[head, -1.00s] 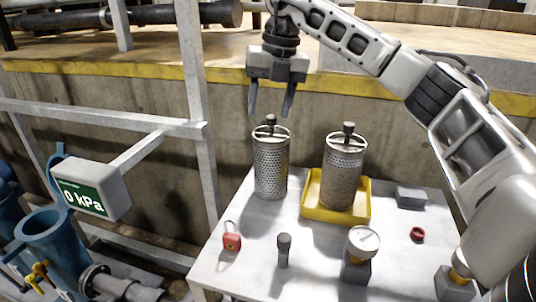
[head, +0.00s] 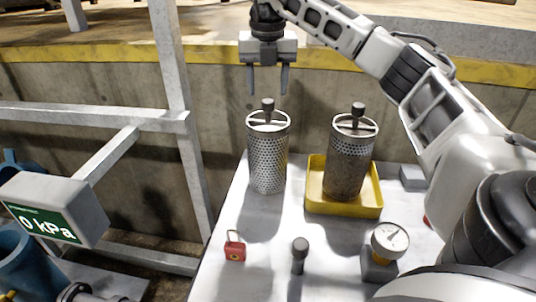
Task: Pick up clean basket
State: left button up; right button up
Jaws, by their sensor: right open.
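The clean basket (head: 266,160) is a bright perforated metal cylinder with a cross bar and a dark knob on top. It stands upright on the white table at the left back. A second, browner and dirtier basket (head: 347,167) stands in a yellow tray (head: 342,208) to its right. My right gripper (head: 268,92) points down with its two fingers apart and empty. It is just above the clean basket's knob, apart from it. My left gripper is not in view.
On the table (head: 225,285) are a red padlock (head: 235,250), a dark knobbed post (head: 299,254), a gauge (head: 389,240) and a grey block (head: 412,178). A grey frame post (head: 176,100) and a pressure display (head: 50,212) reading 0 kPa stand left. A concrete wall is behind.

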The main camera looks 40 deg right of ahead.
aim_at(268, 100)
jog(key=shift+w+d+f+p, duration=0.15)
jog(key=shift+f+p, duration=0.35)
jog(key=shift+f, duration=2.25)
jog(key=shift+r, duration=0.1)
grip_shut()
